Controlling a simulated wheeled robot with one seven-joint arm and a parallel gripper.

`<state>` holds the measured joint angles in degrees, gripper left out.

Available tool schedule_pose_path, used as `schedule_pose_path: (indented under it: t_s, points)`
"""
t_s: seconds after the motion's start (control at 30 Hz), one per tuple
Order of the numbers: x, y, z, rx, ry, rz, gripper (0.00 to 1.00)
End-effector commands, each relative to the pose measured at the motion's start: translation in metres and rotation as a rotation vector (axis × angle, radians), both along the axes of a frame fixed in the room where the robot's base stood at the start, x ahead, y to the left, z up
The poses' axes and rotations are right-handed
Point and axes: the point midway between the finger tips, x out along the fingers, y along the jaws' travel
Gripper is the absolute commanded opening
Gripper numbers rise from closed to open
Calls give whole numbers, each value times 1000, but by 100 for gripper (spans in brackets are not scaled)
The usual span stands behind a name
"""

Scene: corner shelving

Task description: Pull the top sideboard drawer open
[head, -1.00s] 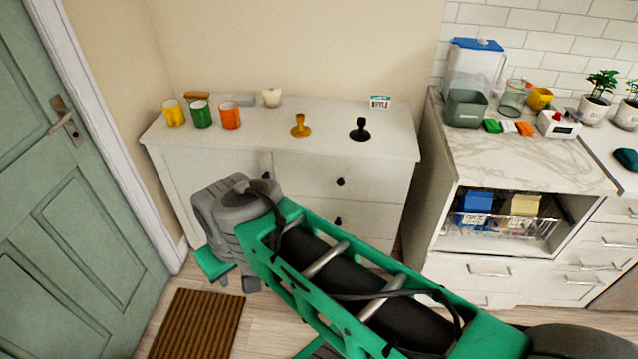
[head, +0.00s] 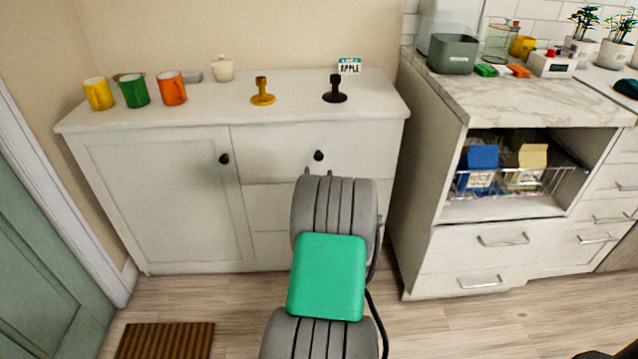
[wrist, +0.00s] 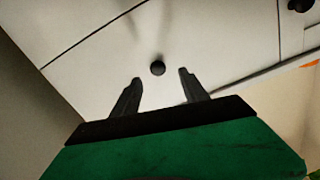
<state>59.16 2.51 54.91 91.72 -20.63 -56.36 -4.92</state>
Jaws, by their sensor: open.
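The white sideboard (head: 150,190) stands against the wall, with a door on its left and a column of drawers on its right. The top drawer (head: 270,150) looks shut flush and has a round black knob (head: 318,155). In the wrist view my gripper (wrist: 160,76) is open and empty, its two dark fingers pointing at the drawer front. The knob (wrist: 157,68) shows between the fingertips, slightly beyond them; I cannot tell the exact depth gap. In the head view my arm hides most of the gripper and the lower drawers' right part.
On the sideboard top stand yellow, green and orange mugs (head: 172,88), a lidded pot (head: 222,68), a yellow stand (head: 262,92) and a black stand (head: 335,90). The door's knob (head: 224,159) is left of the drawers. A kitchen counter (head: 540,95) stands at right.

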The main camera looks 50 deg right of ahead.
Motion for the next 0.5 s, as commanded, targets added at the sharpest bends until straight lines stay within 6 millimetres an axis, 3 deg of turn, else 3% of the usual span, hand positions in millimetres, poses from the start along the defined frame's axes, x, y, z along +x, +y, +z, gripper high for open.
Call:
schedule_pose_path:
  t_s: [0.07,0.5]
  points:
    - [-3,-10,-1,-13,-15,-17,52]
    - [44,-60,1,-13,-15,-14,52]
